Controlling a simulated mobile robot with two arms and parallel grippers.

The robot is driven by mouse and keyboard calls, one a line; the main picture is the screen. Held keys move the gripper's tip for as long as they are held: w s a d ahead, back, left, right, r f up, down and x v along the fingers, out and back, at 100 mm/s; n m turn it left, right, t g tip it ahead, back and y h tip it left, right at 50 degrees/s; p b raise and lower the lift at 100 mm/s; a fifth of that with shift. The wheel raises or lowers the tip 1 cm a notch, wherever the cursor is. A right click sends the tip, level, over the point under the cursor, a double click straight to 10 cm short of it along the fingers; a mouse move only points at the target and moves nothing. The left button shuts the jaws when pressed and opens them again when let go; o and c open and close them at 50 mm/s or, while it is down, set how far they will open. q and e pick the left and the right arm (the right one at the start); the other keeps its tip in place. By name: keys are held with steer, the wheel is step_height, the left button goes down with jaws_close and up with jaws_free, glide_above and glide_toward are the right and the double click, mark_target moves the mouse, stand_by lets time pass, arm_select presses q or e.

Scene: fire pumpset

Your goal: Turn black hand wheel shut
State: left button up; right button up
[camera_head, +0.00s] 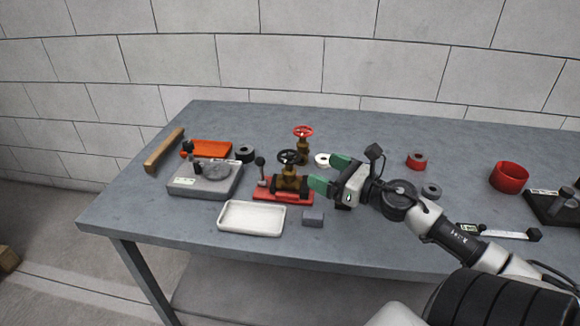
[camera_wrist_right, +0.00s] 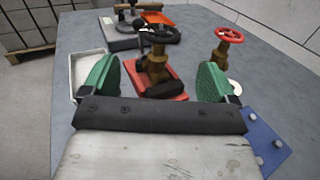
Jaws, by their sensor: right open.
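The black hand wheel (camera_head: 289,157) sits on top of a brass valve (camera_head: 289,180) mounted on a red base (camera_head: 270,195), in the middle of the table. It also shows in the right wrist view (camera_wrist_right: 160,34), ahead of my jaws. My right gripper (camera_head: 331,173) has green fingers and is just right of the valve. In the right wrist view my right gripper (camera_wrist_right: 158,82) is open and empty, with the valve seen between and beyond its fingers. The fingers appear apart from the wheel. My left gripper is not in view.
A second brass valve with a red hand wheel (camera_head: 303,131) stands behind the black one. A white tray (camera_head: 251,217) and a grey block (camera_head: 313,219) lie in front. A grey fixture (camera_head: 205,180) stands left. Red rings (camera_head: 509,177) are at right. The table's front left is clear.

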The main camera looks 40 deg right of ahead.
mark_target(299, 160)
steer(key=p+x, duration=0.1)
steer(key=x, duration=0.7)
steer(key=shift+w+r, duration=0.15)
steer(key=shift+p+x, duration=0.35)
steer(key=shift+x, duration=0.8)
